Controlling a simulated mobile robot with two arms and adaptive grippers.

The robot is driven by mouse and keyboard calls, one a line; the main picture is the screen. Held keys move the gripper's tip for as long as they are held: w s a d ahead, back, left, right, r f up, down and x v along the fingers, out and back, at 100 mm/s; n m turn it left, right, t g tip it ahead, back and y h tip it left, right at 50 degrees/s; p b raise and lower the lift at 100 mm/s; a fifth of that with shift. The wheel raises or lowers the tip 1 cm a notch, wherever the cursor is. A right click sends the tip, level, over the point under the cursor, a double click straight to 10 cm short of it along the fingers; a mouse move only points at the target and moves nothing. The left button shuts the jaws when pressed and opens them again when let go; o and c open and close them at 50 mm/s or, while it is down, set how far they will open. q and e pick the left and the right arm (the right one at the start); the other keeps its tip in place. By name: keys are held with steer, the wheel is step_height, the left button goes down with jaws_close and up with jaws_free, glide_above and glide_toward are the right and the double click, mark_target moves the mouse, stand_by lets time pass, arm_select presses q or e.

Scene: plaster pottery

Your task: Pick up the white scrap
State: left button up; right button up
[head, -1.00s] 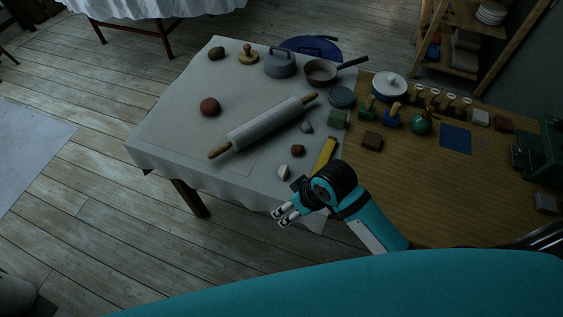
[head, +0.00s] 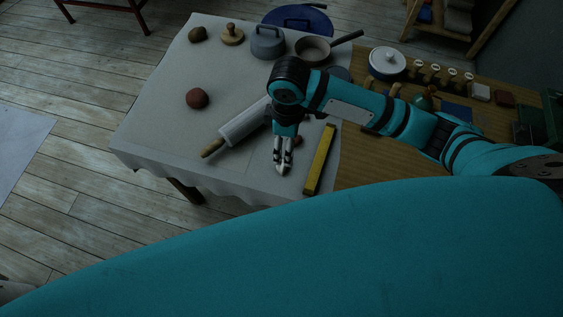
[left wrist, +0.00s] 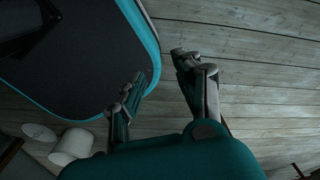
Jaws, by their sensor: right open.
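The white scrap (head: 284,171) is a small pale lump on the cloth-covered part of the table in the head view, near its front edge. My right gripper (head: 283,164) points down right at it, with open jaws. The fingers cover part of the scrap, and I cannot tell whether they touch it. My left gripper (left wrist: 160,82) shows in the left wrist view with its fingers apart and nothing between them, above the wooden floor.
A yellow bar (head: 320,160) lies close on the right of the right gripper. A rolling pin (head: 240,126) lies to its left, partly hidden by my arm. A red-brown ball (head: 198,98) and a pan (head: 313,49) stand farther back. The cloth's left front is clear.

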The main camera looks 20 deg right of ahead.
glide_above(281, 166)
steer(key=d, duration=0.1)
step_height(281, 166, down, 6)
steer(key=shift+d+f, duration=0.15)
steer(key=shift+f, duration=0.5)
steer(key=f, duration=0.2)
steer(key=f+p, duration=0.1)
steer(key=f, duration=0.1)
steer(key=shift+a+f, duration=0.2)
steer(key=shift+f, duration=0.2)
steer(key=shift+c, duration=0.5)
steer(key=c, duration=1.1)
arm_select(q)
steer(key=shift+w+r, duration=0.3)
steer(key=shift+r, duration=0.25)
arm_select(e)
steer(key=shift+c, duration=0.2)
